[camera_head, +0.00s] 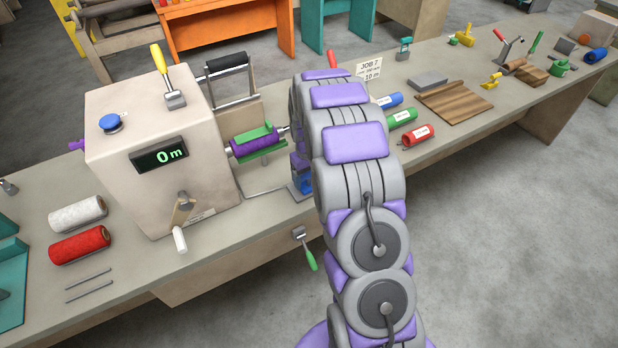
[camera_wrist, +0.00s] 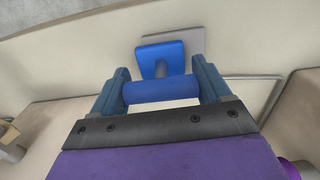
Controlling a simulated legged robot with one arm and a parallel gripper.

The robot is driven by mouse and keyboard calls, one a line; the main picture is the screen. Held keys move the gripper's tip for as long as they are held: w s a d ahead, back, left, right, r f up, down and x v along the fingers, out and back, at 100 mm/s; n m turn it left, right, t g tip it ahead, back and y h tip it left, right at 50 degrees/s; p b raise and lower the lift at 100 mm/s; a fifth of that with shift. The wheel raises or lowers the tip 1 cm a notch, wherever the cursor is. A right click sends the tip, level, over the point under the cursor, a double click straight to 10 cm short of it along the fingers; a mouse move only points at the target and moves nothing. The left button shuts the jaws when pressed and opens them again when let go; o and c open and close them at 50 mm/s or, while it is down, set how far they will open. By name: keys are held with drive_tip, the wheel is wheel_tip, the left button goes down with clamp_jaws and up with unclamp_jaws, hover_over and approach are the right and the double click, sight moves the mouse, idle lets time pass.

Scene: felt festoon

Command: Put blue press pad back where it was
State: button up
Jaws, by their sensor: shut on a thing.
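The blue press pad shows in the wrist view as a square blue pad (camera_wrist: 160,54) with a stem and a rounded blue handle (camera_wrist: 162,91). My gripper (camera_wrist: 161,83) is shut on the handle, one finger at each end. The pad is in front of a grey plate (camera_wrist: 190,37); I cannot tell whether they touch. In the head view my arm hides most of the gripper. A blue part (camera_head: 303,184) shows under it, beside the bench's front edge; I cannot tell whether it is pad or finger.
Left of my arm stands a cream machine (camera_head: 160,155) with a display reading 0 m and a purple roll (camera_head: 249,147). Blue, green and red rolls (camera_head: 418,134) lie to the right.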

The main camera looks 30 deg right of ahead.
drive_tip(key=shift+a+r, duration=0.1)
drive_tip(key=shift+a, duration=1.2)
drive_tip(key=o, duration=0.7)
drive_tip(key=shift+d, duration=0.15)
drive_tip(key=shift+o, duration=1.4)
drive_tip(key=shift+d+f, duration=0.2)
drive_tip(key=shift+d, duration=0.75)
drive_tip(key=shift+a+r, duration=0.25)
drive_tip(key=shift+a, duration=0.2)
wheel_tip(320, 180, up, 11)
drive_tip(key=shift+d+f+p, duration=0.1)
drive_tip(key=shift+d+p, duration=0.05)
drive_tip(key=shift+p, duration=0.95)
drive_tip(key=s+a+r, duration=0.6)
drive_tip(key=s, duration=0.4)
drive_tip(key=s+a+r, duration=0.6)
drive_tip(key=s, duration=0.4)
drive_tip(key=s+a+g, duration=0.1)
drive_tip(key=s+a, duration=0.1)
drive_tip(key=s, duration=0.7)
drive_tip(key=s+a, duration=0.2)
drive_tip(key=s, duration=0.8)
drive_tip(key=shift+s+a+m+g, duration=0.3)
drive_tip(key=shift+a+g, duration=0.05)
drive_tip(key=shift+g, duration=0.05)
